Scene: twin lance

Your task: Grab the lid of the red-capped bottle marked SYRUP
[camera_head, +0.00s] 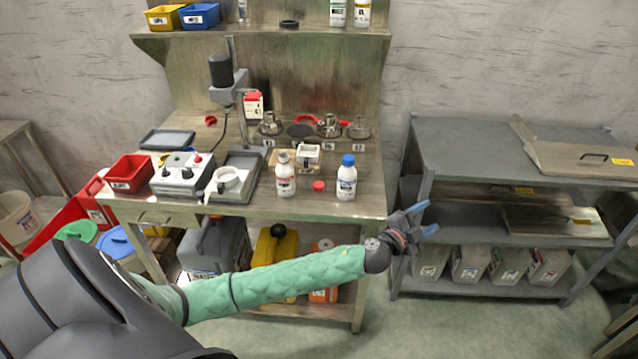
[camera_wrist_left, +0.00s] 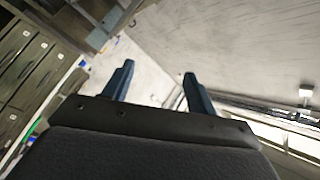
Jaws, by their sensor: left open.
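A small red lid (camera_head: 319,185) lies on the workbench top, between two white bottles. The left bottle (camera_head: 285,178) has a reddish label and a pale top with no red cap on it; its print is too small to read. The right bottle (camera_head: 347,180) has a blue cap and stands upright. My left gripper (camera_head: 424,219) is right of the bench and in front of the grey shelf, well away from the lid and bottles. Its two blue fingers are spread and empty, as they also show in the left wrist view (camera_wrist_left: 158,80). My right gripper is in no view.
The workbench (camera_head: 240,208) also holds a red bin (camera_head: 130,173), a control box (camera_head: 182,175), a white cup (camera_head: 225,180) and metal fittings behind the bottles. A grey shelf unit (camera_head: 470,150) stands to the right. Bare bench top lies in front of the lid.

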